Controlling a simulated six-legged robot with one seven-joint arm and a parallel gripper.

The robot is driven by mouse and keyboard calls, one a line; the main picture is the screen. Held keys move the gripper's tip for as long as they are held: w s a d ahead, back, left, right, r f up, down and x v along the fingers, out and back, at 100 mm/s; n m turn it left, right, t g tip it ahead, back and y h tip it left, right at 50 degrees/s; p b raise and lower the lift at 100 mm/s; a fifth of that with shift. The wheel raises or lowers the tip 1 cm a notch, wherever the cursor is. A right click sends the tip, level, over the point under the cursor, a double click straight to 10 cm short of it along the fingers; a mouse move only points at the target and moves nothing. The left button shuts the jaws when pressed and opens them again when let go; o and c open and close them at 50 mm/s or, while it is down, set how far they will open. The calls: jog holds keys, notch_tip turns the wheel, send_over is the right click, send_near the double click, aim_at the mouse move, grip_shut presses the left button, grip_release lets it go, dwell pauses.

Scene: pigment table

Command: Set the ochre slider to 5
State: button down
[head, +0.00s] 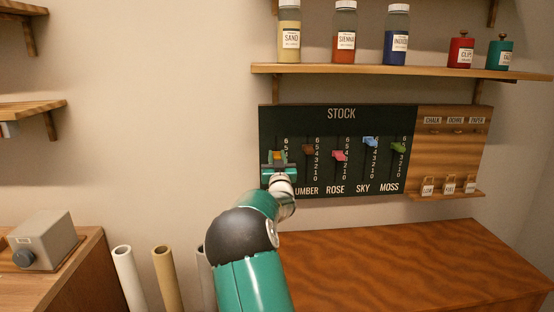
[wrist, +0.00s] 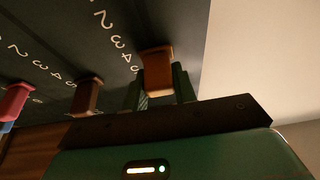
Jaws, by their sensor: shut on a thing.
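The ochre slider (wrist: 157,72) is an orange-brown block on the leftmost track of the dark STOCK board (head: 378,117). In the wrist view it sits between the two green fingers of my gripper (wrist: 160,88), which is shut on it. In the head view my gripper (head: 278,160) is at the board's left side and hides the lower track and the ochre label. The slider is in the upper part of its scale, past the 3. Its exact mark cannot be told.
To the right are the brown umber slider (head: 308,148), pink rose slider (head: 339,155), blue sky slider (head: 370,141) and green moss slider (head: 399,147). A shelf (head: 400,71) with jars is above the board. A wooden counter (head: 420,265) lies below. Upright tubes (head: 166,280) stand left of my arm.

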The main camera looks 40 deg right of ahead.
notch_tip(320, 180, up, 2)
jog(key=shift+r, duration=0.15)
jog(key=c, duration=1.1)
grip_release()
jog(key=v, duration=1.3)
jog(key=shift+s+a, duration=0.25)
jog(key=shift+a, duration=0.05)
